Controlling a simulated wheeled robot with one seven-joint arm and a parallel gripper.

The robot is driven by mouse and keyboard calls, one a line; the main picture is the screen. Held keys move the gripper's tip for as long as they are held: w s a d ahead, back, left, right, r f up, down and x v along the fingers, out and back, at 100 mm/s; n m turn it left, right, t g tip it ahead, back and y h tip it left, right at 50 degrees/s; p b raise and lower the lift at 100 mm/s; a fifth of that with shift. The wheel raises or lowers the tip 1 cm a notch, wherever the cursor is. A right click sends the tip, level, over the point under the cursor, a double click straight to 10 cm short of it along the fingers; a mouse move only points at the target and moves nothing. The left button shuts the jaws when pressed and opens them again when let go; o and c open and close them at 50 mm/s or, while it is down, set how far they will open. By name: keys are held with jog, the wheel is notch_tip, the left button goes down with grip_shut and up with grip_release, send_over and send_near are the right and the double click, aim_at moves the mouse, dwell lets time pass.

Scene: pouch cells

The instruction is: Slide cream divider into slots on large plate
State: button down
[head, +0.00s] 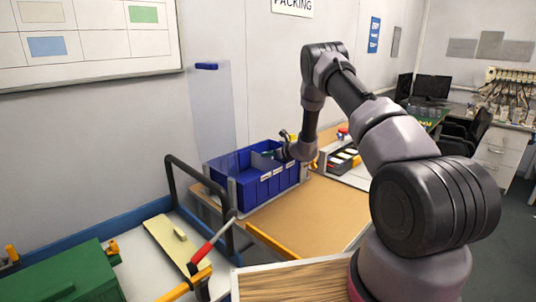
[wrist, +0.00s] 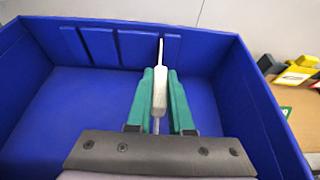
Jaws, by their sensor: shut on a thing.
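My gripper (wrist: 160,78) has teal fingers shut on the thick, pale grip of a cream divider (wrist: 160,90). The divider is seen nearly edge-on and upright, its thin edge running up toward the bin's far wall. The blue bin (head: 268,189) stands on the bench; in the wrist view its far wall (wrist: 210,52) carries several upright ribs with slots between them. The divider's thin end overlaps the ribbed area at right; I cannot tell whether it sits in a slot. Its lower part is hidden by my gripper. No separate large plate is clearly identifiable.
A tall clear panel (head: 212,115) with a blue top grip stands behind the bin. A cream board (head: 172,255) with a knob lies at left, near a red-handled tool (head: 203,252) and a green box (head: 75,275). The brown bench top (head: 300,215) before the bin is clear.

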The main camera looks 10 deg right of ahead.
jog(key=shift+f, duration=0.15)
jog(key=c, duration=0.7)
grip_release()
jog(key=shift+c, duration=0.2)
jog(key=shift+f, duration=0.1)
jog(key=v, duration=1.1)
jog(key=shift+a+r, duration=0.1)
jog(key=shift+r, duration=0.15)
